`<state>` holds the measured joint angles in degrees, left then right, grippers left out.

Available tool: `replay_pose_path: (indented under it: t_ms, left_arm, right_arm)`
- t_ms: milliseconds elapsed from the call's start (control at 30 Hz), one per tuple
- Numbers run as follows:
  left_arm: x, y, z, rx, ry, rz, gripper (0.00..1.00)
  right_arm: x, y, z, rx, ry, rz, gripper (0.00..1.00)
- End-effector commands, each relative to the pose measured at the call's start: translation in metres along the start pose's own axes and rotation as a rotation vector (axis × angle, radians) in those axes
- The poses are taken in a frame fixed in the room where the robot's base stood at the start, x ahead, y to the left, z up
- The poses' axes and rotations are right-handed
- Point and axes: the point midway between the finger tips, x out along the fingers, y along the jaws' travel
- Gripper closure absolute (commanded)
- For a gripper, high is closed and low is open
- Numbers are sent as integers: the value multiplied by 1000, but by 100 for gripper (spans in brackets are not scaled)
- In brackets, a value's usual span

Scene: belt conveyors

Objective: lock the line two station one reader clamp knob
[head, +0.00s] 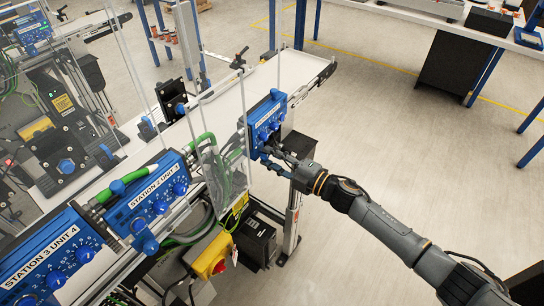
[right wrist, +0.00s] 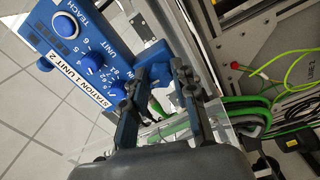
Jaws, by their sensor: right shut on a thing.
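A blue clamp knob (right wrist: 157,74) sits at the box's lower edge. My right gripper (head: 270,157) reaches in from the right below the box. In the right wrist view my right gripper (right wrist: 157,88) has one finger on each side of the knob and is shut on it. The fingers partly hide the knob, and its turn angle cannot be told. My left gripper is out of view.
The station two unit (head: 150,200) and station three unit (head: 50,260) stand to the left along the line. Clear guard panels (head: 245,110) rise beside the readers. A yellow box with a red button (head: 212,257) is below. The floor (head: 370,140) at right is free.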

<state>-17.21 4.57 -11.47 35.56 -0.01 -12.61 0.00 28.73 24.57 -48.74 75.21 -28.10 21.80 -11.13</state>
Motion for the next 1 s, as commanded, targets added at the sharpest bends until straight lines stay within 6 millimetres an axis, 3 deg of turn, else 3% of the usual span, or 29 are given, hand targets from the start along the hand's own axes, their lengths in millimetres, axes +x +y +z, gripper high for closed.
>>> replay_pose_path:
  t_ms: [500,533,633,1000]
  left_arm:
    - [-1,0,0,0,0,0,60]
    - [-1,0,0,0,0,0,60]
    - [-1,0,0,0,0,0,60]
    - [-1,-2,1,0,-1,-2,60]
  right_arm:
    - [0,-1,0,21,-1,-1,100]
    - [0,-1,0,21,-1,-1,69]
    - [0,-1,0,20,-1,-1,50]
    - [-5,-1,1,19,-2,-2,50]
